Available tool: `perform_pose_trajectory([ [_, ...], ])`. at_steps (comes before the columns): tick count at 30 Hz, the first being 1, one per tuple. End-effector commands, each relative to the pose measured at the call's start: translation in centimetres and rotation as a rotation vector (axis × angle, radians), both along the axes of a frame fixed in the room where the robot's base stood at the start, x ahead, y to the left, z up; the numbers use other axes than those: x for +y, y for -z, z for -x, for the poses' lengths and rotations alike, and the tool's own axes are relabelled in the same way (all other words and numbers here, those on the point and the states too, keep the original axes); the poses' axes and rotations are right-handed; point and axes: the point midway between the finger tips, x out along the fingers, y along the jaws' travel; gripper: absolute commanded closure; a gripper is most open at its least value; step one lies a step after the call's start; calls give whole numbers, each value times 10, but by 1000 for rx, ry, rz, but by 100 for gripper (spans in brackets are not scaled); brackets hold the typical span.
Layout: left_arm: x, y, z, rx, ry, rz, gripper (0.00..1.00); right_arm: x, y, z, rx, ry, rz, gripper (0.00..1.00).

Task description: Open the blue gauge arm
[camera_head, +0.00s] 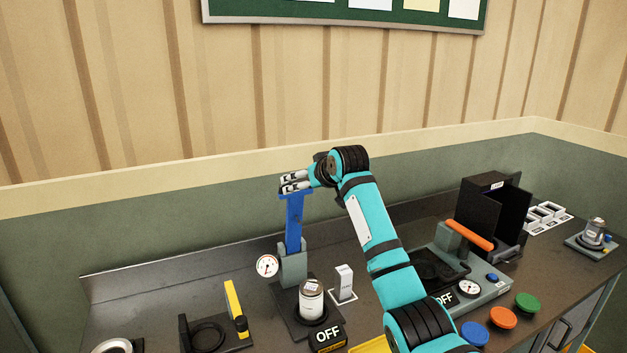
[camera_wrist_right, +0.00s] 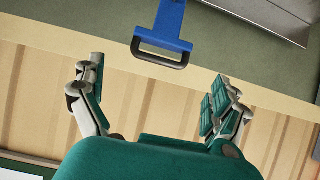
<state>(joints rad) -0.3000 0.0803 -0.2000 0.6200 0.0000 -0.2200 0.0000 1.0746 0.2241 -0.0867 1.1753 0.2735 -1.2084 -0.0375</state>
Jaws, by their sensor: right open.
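The blue gauge arm (camera_head: 294,225) stands upright on a grey block with a round white gauge (camera_head: 267,266) beside it. My right gripper (camera_head: 293,184) is at the arm's top end in the head view. In the right wrist view, the blue arm (camera_wrist_right: 171,22) ends in a dark loop handle (camera_wrist_right: 161,52). The open fingers of my right gripper (camera_wrist_right: 158,88) are spread to either side of the handle's line, with nothing between them. My left gripper is out of view.
A silver canister (camera_head: 311,300) stands on a dark plate before the gauge block, near an OFF sign (camera_head: 328,337). A white switch (camera_head: 344,283) is to its right. A yellow lever (camera_head: 235,304) stands at left. A black box (camera_head: 490,210) and orange handle (camera_head: 468,235) are right.

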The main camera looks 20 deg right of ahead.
Motion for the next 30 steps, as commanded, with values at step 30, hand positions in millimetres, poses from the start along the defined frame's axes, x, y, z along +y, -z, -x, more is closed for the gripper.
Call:
perform_pose_trajectory([
  [30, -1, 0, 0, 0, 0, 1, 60, 15, 68, 52, 90, -20, 33, 0],
])
